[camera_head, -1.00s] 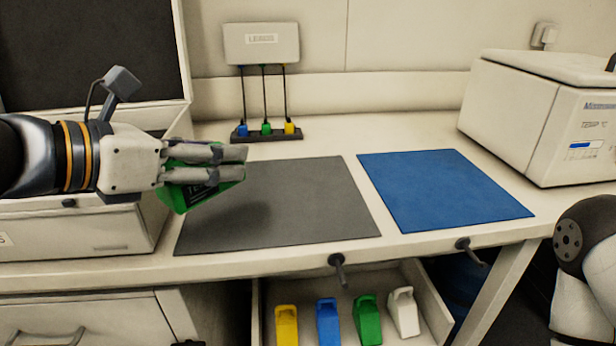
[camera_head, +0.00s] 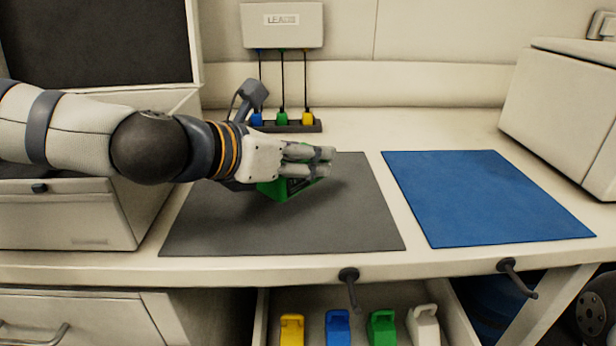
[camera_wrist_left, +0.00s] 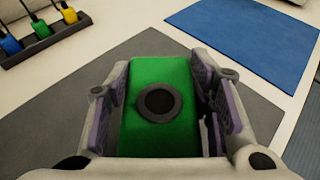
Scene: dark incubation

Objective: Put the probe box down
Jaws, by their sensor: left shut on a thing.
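The probe box is a green box (camera_head: 287,189) held in my left gripper (camera_head: 310,162) above the grey mat (camera_head: 210,225). In the left wrist view the green box (camera_wrist_left: 160,125), with a dark round ring on its face, sits between both finger pads of my left gripper (camera_wrist_left: 165,105). The fingers cover part of the box in the head view. A dark shadow lies on the mat around the box; I cannot tell how high the box is above it. My right gripper is not in view.
A blue mat (camera_head: 485,195) lies clear at the right. A rack with blue, green and yellow plugs (camera_head: 285,126) stands behind the grey mat. A pale box-shaped device (camera_head: 560,115) stands at the far right. An open drawer (camera_head: 258,320) below holds several coloured handled pieces.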

